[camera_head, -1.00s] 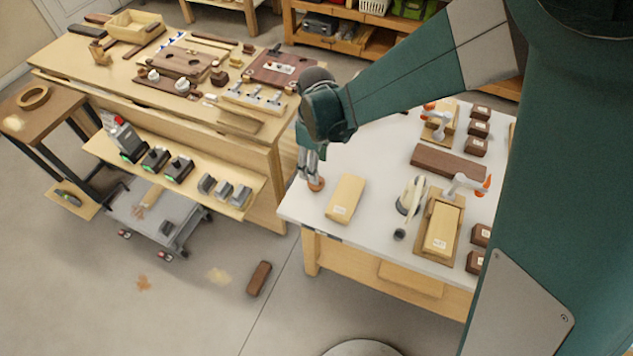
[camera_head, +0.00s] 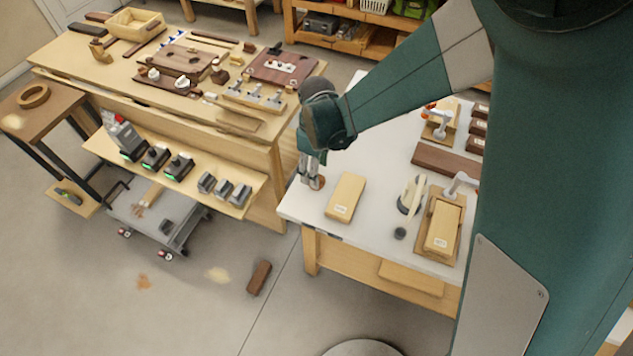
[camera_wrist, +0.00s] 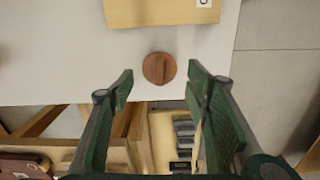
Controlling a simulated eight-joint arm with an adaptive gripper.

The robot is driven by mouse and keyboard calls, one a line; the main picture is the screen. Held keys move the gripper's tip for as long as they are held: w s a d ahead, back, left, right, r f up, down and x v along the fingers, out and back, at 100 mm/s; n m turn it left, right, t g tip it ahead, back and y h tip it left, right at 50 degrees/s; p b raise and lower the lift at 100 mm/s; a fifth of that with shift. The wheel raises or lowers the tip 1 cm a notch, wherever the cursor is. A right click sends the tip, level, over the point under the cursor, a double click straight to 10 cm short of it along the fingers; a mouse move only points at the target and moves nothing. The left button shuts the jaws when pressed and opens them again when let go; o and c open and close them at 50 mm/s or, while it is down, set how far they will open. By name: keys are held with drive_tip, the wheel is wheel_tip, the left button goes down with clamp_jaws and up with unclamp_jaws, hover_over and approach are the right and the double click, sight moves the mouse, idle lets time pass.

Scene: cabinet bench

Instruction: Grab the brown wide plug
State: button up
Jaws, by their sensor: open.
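The brown wide plug (camera_wrist: 159,68) is a round brown disc with a raised bar across its top. It lies near the edge of the white table (camera_wrist: 60,60). In the head view the plug (camera_head: 318,184) shows at the table's left end, partly hidden by my gripper (camera_head: 310,180). In the wrist view my gripper (camera_wrist: 158,92) is open and empty, its two fingers apart on either side of the plug's line. The plug appears just beyond the fingertips, midway between them. I cannot tell the exact height of the fingers above the table.
A pale wooden block (camera_head: 345,197) with a label lies on the table beside the plug. A dark round piece (camera_head: 400,233), a clamp fixture (camera_head: 430,250) and a brown board (camera_head: 443,163) stand further right. A wooden workbench (camera_head: 215,120) full of parts is at left.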

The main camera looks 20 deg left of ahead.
drive_tip(key=shift+f+b, duration=0.4)
drive_tip(key=shift+f, duration=1.9)
drive_tip(key=shift+c, duration=0.4)
drive_tip(key=c, duration=0.6)
